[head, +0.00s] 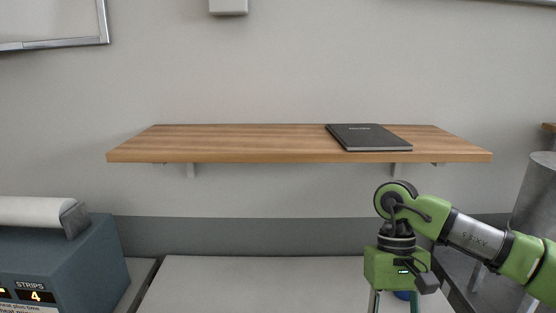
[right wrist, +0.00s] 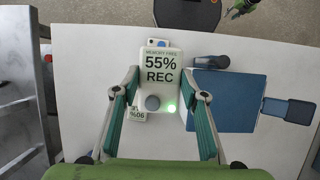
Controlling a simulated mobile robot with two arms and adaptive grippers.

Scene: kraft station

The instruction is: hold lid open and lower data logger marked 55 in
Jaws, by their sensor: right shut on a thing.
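My right gripper (right wrist: 160,88) is shut on a white data logger (right wrist: 161,68) marked "55% REC", with a grey button and a lit green light. In the head view my right gripper (head: 396,304) points down over the white table, its fingertips cut off by the lower edge. A blue box-like thing (right wrist: 228,98) with a dark tab lies to the right. I cannot tell whether its lid is open. My left gripper is not in view.
A blue machine (head: 50,260) showing "STRIPS 4" stands at the left. A wooden shelf (head: 240,142) with a black book (head: 368,137) hangs on the wall. The white table (head: 230,285) looks clear in the middle. A grey metal frame (right wrist: 22,90) stands left of the table.

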